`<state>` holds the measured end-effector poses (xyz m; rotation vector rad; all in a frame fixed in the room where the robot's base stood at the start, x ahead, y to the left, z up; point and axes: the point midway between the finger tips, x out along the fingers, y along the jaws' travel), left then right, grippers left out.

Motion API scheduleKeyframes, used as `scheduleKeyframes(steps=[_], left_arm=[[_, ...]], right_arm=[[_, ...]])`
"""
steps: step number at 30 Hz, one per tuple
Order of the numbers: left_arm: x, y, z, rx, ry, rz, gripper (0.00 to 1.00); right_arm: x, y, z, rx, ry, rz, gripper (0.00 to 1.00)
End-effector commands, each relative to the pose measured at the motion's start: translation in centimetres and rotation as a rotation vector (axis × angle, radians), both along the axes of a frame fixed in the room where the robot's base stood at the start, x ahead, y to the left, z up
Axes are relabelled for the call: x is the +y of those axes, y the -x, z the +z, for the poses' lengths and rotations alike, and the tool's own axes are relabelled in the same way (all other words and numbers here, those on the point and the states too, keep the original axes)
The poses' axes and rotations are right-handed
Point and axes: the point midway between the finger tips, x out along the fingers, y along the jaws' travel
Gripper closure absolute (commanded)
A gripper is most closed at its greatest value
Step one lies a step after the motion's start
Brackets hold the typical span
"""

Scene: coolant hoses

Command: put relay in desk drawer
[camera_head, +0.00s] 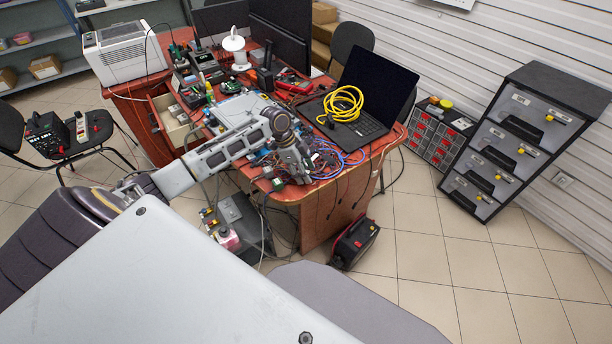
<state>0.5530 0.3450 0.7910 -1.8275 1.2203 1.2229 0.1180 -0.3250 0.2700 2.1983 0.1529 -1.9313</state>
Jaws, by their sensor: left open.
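The red-brown desk (318,212) is crowded with electronics. Its desk drawer (157,122) stands pulled out on the left side, with a few small pale items inside. My left gripper (299,174) is open over the front corner of the desk, beside a tangle of coloured wires. A small dark block with a greenish face (277,184) lies at the desk edge just left of the fingertips; it may be the relay, but it is too small to tell. The gripper appears empty. My left arm hides part of the desk front. My right gripper is not in view.
A black laptop (372,95) with a yellow cable coil (343,104) lies right of my gripper. A white printer (126,52) stands at the back left. A black-red box (354,242) sits on the floor. The tiled floor at right is clear.

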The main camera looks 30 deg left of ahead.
Motion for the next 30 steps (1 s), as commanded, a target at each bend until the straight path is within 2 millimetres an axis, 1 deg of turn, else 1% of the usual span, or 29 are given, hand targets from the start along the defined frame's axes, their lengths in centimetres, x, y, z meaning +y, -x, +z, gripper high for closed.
scheduleKeyframes(steps=[14,15,25,26,27,30], left_arm=[[-0.07,-0.05,-0.16,-0.001,-0.001,-0.001,0.48],[-0.07,-0.05,-0.16,-0.001,-0.001,-0.001,0.49],[-0.06,-0.05,-0.15,-0.001,0.0,0.0,0.92],[-0.06,-0.05,-0.15,-0.001,0.0,0.0,0.92],[-0.07,-0.05,-0.15,-0.001,0.0,0.0,0.95],[-0.07,-0.05,-0.15,-0.001,0.0,0.0,0.95]], right_arm=[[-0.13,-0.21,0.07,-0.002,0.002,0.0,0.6],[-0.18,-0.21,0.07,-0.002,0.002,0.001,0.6],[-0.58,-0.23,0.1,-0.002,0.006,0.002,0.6],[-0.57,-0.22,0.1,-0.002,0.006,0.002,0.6],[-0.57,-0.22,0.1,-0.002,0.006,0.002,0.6],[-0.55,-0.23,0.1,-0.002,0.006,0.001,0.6]])
